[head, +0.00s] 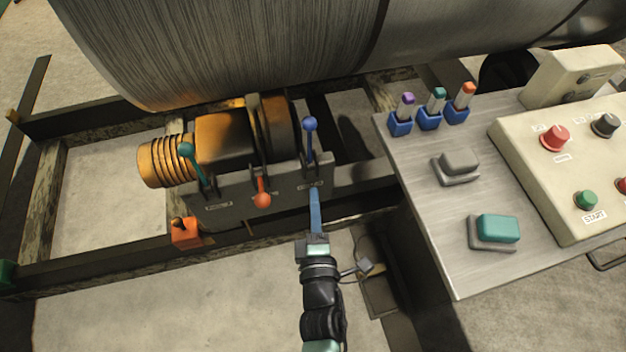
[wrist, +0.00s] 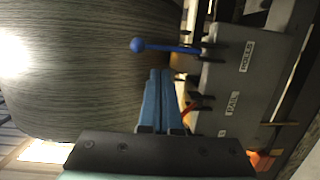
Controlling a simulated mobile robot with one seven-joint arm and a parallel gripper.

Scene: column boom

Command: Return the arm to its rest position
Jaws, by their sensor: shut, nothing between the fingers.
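My gripper (head: 315,192) is at the lower middle of the head view, its blue fingers shut with nothing between them. I cannot tell whether the fingers touch the panel. The blue and teal (head: 188,160) levers stand up; the red-orange lever (head: 262,195) points down toward the front.
A large grey drum (head: 230,45) spans the back. At right is a metal desk (head: 440,225) with a grey button, a teal button (head: 497,229), several coloured pegs in blue holders and a cream control box (head: 560,200). An orange box (head: 186,232) sits left of the panel. Front-left floor is open.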

